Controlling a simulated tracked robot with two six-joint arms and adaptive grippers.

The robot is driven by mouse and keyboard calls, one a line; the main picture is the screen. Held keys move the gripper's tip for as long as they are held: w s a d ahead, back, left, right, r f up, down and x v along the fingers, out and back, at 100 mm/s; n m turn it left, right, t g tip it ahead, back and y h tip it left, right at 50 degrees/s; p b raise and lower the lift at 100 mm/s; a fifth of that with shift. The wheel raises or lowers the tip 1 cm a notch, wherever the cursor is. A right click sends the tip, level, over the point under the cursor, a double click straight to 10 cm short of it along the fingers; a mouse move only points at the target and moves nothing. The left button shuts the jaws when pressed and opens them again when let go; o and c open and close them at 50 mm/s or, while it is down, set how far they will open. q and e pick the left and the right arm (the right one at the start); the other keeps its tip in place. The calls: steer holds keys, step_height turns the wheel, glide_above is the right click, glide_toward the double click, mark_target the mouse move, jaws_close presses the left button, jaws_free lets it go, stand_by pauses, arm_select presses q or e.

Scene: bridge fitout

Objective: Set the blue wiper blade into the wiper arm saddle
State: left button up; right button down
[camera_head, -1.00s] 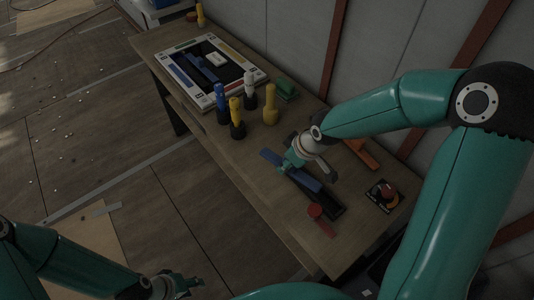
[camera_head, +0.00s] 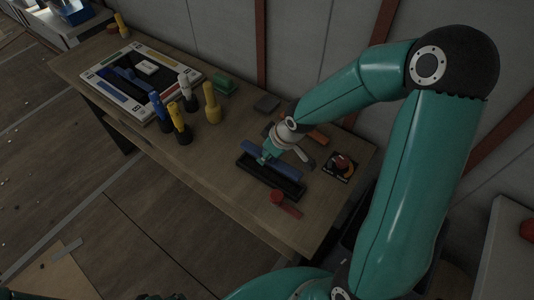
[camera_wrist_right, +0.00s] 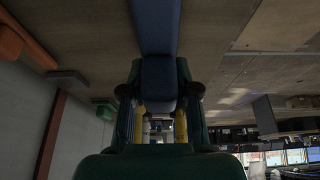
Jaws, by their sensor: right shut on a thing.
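My right gripper (camera_head: 268,154) is shut on the blue wiper blade (camera_head: 285,167), with the blade sticking out on both sides. In the right wrist view the blade (camera_wrist_right: 156,45) runs between the fingers, away from the palm. A long black trough (camera_head: 262,181), which looks like the wiper arm saddle, lies on the bench just in front of the blade. The blade runs roughly parallel to it, apparently along its far side or above it; the height gap is unclear.
A red knob with a strip (camera_head: 279,198) lies near the trough's right end, and a dark dial plate (camera_head: 340,167) to the right. An orange block (camera_head: 315,136) lies behind. Yellow, blue and white-topped handles (camera_head: 211,104) stand left, beside a framed board (camera_head: 190,82). The front middle bench is clear.

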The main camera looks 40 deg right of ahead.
steer(key=shift+f+b, duration=2.3)
steer(key=shift+f, duration=0.05)
steer(key=shift+f, duration=0.1)
steer(key=shift+f+b, duration=0.9)
steer(key=shift+b, duration=0.2)
steer(key=shift+r, duration=0.1)
steer(key=c, duration=0.8)
jaws_free()
